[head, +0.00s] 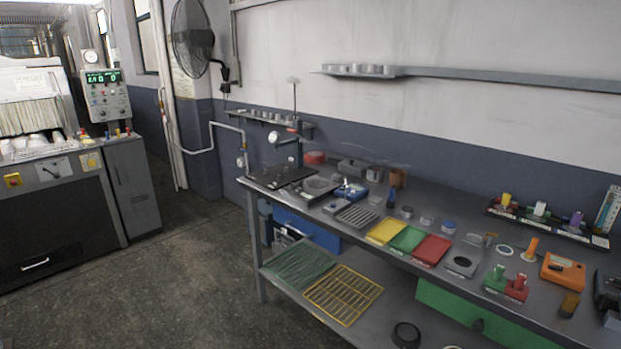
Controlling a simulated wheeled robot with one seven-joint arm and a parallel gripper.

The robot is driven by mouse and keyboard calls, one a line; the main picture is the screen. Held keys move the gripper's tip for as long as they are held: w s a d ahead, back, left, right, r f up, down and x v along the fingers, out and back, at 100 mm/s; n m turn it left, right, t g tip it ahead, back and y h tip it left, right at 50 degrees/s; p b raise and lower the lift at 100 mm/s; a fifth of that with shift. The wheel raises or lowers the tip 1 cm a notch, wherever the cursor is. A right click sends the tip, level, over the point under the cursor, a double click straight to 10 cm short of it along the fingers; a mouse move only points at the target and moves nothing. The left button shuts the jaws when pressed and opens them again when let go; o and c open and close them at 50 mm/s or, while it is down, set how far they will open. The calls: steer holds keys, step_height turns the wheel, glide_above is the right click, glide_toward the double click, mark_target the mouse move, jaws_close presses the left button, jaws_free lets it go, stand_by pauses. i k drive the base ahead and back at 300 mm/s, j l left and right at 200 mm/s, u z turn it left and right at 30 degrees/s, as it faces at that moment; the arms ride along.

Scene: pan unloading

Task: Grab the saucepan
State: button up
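I cannot surely pick out a saucepan in the head view. A small black round object (406,335) lies on the lower shelf at the bottom edge of the picture. It could be a pan or a dish, but I cannot tell, and no handle shows clearly. A grey shallow item (318,186) sits on the workbench's far left part, close to a stand with a dial gauge (284,140); its kind is unclear. My gripper is not in view.
The long grey workbench (335,213) holds yellow, green and red trays (408,237), small cups and an orange device (562,271). Green and yellow wire racks (343,295) lie on the lower shelf. A machine (60,210) stands at left. The floor (190,280) between is clear.

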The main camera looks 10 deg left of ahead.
mark_target(375, 173)
steer(key=u, duration=0.3)
steer(key=i+j+z, duration=0.1)
steer(key=i+j, duration=0.9)
steer(key=i+j+z, duration=0.1)
steer(key=i+j, duration=0.85)
steer(key=j, duration=0.2)
